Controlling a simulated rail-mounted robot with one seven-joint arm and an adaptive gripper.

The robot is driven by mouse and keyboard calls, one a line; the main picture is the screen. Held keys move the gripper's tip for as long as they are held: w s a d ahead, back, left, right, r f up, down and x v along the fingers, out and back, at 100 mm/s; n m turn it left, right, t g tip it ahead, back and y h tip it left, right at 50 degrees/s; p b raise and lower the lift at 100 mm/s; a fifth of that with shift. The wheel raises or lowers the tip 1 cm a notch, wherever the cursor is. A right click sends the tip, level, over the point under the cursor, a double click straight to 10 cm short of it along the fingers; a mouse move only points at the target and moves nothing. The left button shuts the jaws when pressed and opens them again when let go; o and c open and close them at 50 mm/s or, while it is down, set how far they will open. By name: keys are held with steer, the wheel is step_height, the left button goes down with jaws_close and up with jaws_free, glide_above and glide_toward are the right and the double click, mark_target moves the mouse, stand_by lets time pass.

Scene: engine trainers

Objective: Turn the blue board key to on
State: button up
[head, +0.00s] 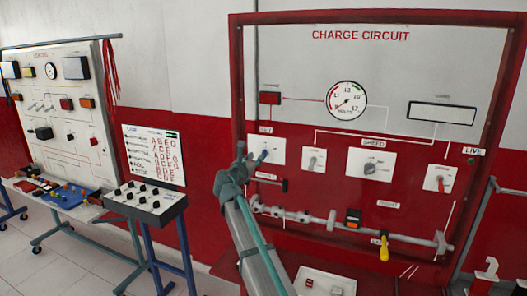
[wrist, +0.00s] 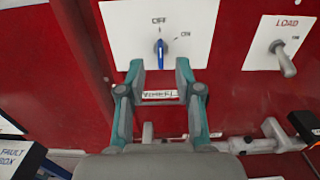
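The blue board key (wrist: 161,54) sits on a white plate (wrist: 117,25) labelled OFF above the key and ON to its upper right. The key stands about upright, in line with the OFF mark. My gripper (wrist: 160,75) is open, with one finger to each side below the key. I see no contact between the fingers and the key. In the head view the key (head: 262,155) shows small on the red CHARGE CIRCUIT board, just right of my gripper (head: 243,158).
A grey LOAD lever (wrist: 283,58) on its own white plate is right of the key plate. Below run grey rods and brackets (head: 300,216) with a yellow-handled part (head: 384,248). A black FAULT BOX (wrist: 22,158) is at the wrist view's lower left.

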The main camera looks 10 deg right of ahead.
mark_target(264, 151)
steer(key=p+x, duration=0.2)
steer(key=x, duration=0.6)
steer(key=shift+w+d, duration=0.1)
steer(key=shift+w, duration=0.1)
jaws_close()
